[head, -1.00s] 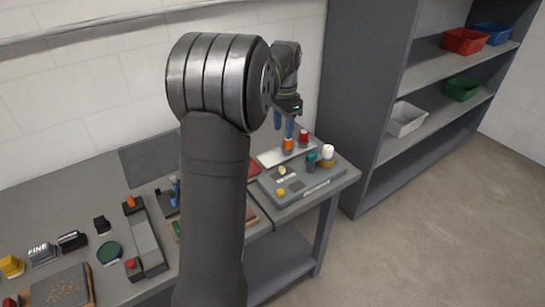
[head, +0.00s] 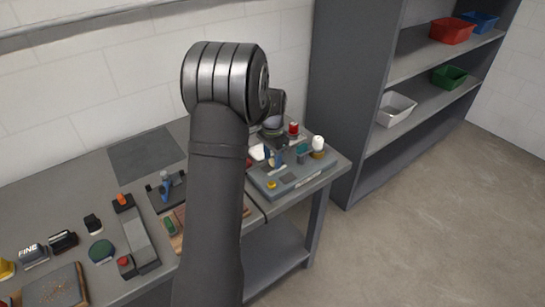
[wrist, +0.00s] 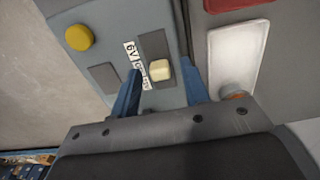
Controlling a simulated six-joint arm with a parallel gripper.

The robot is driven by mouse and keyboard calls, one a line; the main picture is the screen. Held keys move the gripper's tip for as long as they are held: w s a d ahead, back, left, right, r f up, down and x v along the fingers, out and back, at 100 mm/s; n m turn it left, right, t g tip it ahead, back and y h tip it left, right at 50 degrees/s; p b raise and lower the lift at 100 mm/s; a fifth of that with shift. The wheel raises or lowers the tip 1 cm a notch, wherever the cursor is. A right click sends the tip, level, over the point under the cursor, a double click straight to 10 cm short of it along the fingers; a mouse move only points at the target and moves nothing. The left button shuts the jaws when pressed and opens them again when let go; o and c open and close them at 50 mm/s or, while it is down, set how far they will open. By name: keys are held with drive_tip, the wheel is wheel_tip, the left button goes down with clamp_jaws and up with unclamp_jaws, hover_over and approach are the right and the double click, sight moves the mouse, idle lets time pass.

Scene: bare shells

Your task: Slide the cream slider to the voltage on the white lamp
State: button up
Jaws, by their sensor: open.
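The cream slider (wrist: 160,70) sits in a dark slot (wrist: 153,45) on the grey-blue panel (wrist: 109,17). A white label strip (wrist: 137,58) runs beside the slot; one mark looks like "9V" and the rest are too small to read. My gripper (wrist: 162,72) is open, with one blue finger on each side of the slider; I cannot tell whether either touches it. In the head view my gripper (head: 272,156) is low over the panel and hides the slider. The white lamp (head: 318,143) stands at the panel's back right; no voltage is readable on it.
A yellow button (wrist: 78,37) and a grey square (wrist: 103,76) are on the panel. A red lamp (head: 293,129) stands behind my gripper. A teal-topped part (head: 302,149) stands close right of it. A white tray (wrist: 235,55) lies beside the panel.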

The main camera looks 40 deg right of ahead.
drive_tip(key=shift+c, duration=0.4)
clamp_jaws()
drive_tip(key=shift+d+r, duration=0.1)
drive_tip(key=shift+d, duration=1.45)
drive_tip(key=shift+c, duration=0.2)
unclamp_jaws()
drive_tip(key=shift+d, duration=0.1)
drive_tip(key=shift+o, duration=0.6)
wheel_tip(320, 180, up, 17)
drive_tip(key=shift+r, duration=0.2)
drive_tip(key=shift+f, duration=0.15)
